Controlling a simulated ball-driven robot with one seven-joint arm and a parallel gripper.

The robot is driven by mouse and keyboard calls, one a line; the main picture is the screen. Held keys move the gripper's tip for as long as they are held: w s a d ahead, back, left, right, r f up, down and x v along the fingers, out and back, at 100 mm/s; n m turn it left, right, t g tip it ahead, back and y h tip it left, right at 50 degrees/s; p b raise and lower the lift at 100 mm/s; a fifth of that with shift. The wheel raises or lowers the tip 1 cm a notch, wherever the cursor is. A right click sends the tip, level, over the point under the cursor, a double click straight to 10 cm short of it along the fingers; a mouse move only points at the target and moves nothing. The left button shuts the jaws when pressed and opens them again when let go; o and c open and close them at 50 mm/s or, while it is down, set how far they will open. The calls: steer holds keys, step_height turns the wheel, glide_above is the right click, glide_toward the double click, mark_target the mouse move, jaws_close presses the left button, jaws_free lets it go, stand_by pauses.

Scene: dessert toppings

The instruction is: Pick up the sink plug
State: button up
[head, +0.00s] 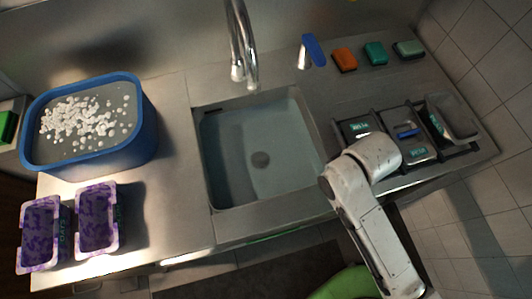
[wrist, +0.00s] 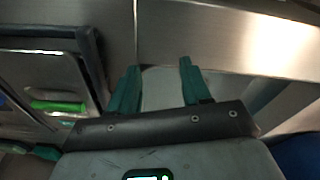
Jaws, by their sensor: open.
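In the head view my white arm reaches in from the lower right towards the rack, and the fingers are hidden.
A blue tub (head: 147,124) of white pieces and two purple-filled containers (head: 97,218) stand left. A chrome tap (head: 240,45) overhangs the sink. Orange (head: 345,60) and teal (head: 376,53) blocks lie behind. A dark rack with trays (head: 404,134) stands right, near my arm.

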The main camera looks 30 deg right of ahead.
steer(key=w+n, duration=0.1)
steer(key=w, duration=0.2)
steer(key=n+y+b, duration=0.4)
steer(key=n+b, duration=0.2)
steer(key=n, duration=0.6)
glide_toward(260, 157)
steer(key=shift+m+t, duration=0.3)
steer(key=shift+t, duration=0.1)
steer(key=x, duration=0.5)
steer(key=p+x, duration=0.1)
steer(key=x, duration=0.2)
steer(key=shift+s+f, duration=0.25)
steer(key=shift+f, duration=0.15)
steer(key=shift+c, duration=0.3)
jaws_close()
